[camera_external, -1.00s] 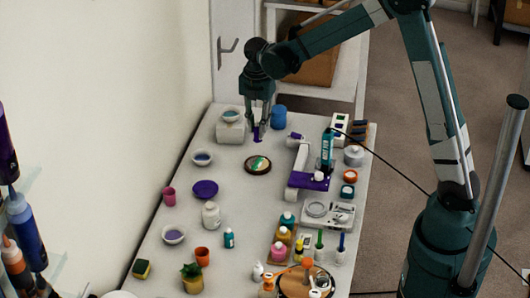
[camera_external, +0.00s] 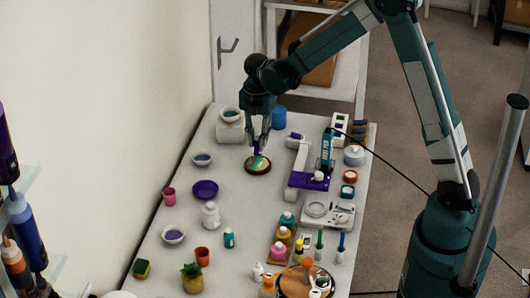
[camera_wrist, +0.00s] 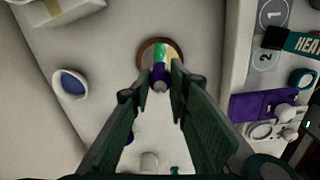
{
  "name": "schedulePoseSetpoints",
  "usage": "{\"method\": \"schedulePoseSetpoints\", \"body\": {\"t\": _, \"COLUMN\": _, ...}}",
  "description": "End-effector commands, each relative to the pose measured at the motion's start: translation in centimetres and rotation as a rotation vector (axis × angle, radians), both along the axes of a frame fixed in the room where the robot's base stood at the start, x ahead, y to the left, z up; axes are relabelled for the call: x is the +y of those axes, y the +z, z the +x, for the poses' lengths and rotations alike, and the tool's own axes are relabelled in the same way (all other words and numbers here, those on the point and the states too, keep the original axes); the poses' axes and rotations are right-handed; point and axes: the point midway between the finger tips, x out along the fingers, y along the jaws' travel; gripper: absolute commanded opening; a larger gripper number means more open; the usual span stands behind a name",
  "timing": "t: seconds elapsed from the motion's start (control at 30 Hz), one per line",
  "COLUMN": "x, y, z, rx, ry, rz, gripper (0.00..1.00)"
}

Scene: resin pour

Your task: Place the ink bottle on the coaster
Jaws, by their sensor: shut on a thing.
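My gripper (camera_external: 259,148) points down over the coaster (camera_external: 258,170), a round disc with a brown rim and a green, white and dark face. My gripper is shut on the ink bottle (camera_external: 256,152), a small purple thing mostly hidden by the fingers. In the wrist view, the bottle (camera_wrist: 159,73) shows purple with a greyish top between the fingertips (camera_wrist: 160,88). It overlaps the near part of the coaster (camera_wrist: 174,48) there. I cannot tell whether the bottle touches the coaster.
A purple dish (camera_external: 205,189) and a small bowl (camera_external: 202,159) stand left of the coaster. A white bottle (camera_external: 211,216) and several small bottles stand nearer. The table around the coaster is clear.

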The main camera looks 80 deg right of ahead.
Motion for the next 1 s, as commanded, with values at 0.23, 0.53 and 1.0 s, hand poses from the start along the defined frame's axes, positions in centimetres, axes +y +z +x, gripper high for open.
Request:
{"method": "schedulePoseSetpoints", "body": {"t": 0.23, "x": 0.0, "y": -2.1, "z": 0.0, "rx": 0.0, "ry": 0.0, "rz": 0.0, "gripper": 0.08}}
{"method": "schedulePoseSetpoints", "body": {"t": 0.53, "x": 0.0, "y": -4.0, "z": 0.0, "rx": 0.0, "ry": 0.0, "rz": 0.0, "gripper": 0.08}}
{"method": "schedulePoseSetpoints", "body": {"t": 1.0, "x": 0.0, "y": -4.4, "z": 0.0, "rx": 0.0, "ry": 0.0, "rz": 0.0, "gripper": 0.22}}
